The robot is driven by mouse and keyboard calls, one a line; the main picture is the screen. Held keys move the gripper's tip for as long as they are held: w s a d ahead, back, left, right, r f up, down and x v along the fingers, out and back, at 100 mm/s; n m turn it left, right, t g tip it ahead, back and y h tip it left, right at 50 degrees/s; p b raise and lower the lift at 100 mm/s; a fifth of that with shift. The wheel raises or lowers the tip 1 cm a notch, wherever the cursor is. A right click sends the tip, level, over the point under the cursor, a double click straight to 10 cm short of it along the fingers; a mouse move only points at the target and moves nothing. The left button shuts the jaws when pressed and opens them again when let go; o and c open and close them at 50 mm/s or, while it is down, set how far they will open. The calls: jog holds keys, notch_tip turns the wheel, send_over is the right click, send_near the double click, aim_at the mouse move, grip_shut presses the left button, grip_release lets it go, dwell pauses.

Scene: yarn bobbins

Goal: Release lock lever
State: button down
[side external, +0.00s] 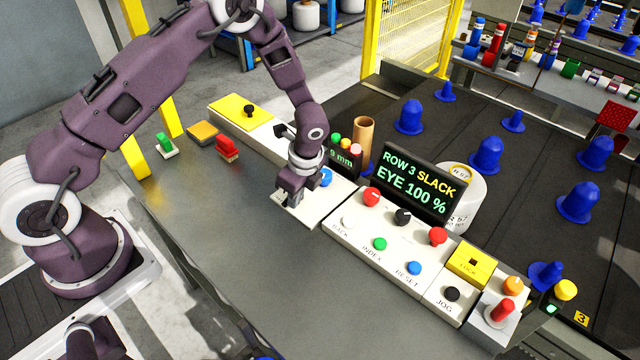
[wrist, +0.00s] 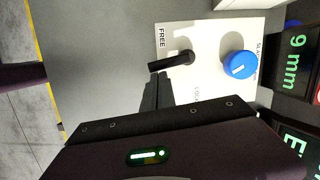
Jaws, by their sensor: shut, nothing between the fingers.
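The lock lever (wrist: 172,61) is a black handle on a white panel (wrist: 205,35), which also shows in the side view (side external: 313,218). In the wrist view its thick end is at the right and its tip points left, below the word FREE. A second printed word, seemingly LOCK, is lower on the panel. My gripper (wrist: 152,82) is shut and empty, its fingertips close to the lever's tip; I cannot tell whether they touch. In the side view my gripper (side external: 289,200) is low over the panel and hides the lever.
A blue knob (wrist: 240,65) is on the same panel, right of the lever. A "9 mm" display (side external: 342,160) stands behind it. A button panel (side external: 395,255) with several coloured knobs lies to the right. The grey table (side external: 230,250) in front is clear.

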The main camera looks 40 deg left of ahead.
jog(key=shift+s+a+m, duration=0.2)
jog(key=shift+a+m, duration=0.05)
jog(key=shift+m, duration=0.15)
jog(key=shift+a, duration=0.15)
jog(key=shift+s+a, duration=0.1)
dwell(0.3)
jog(key=d, duration=0.2)
jog(key=d+r, duration=0.1)
jog(key=d, duration=0.1)
jog(key=shift+d+r, duration=0.2)
jog(key=v, duration=0.9)
jog(key=shift+s+r, duration=0.15)
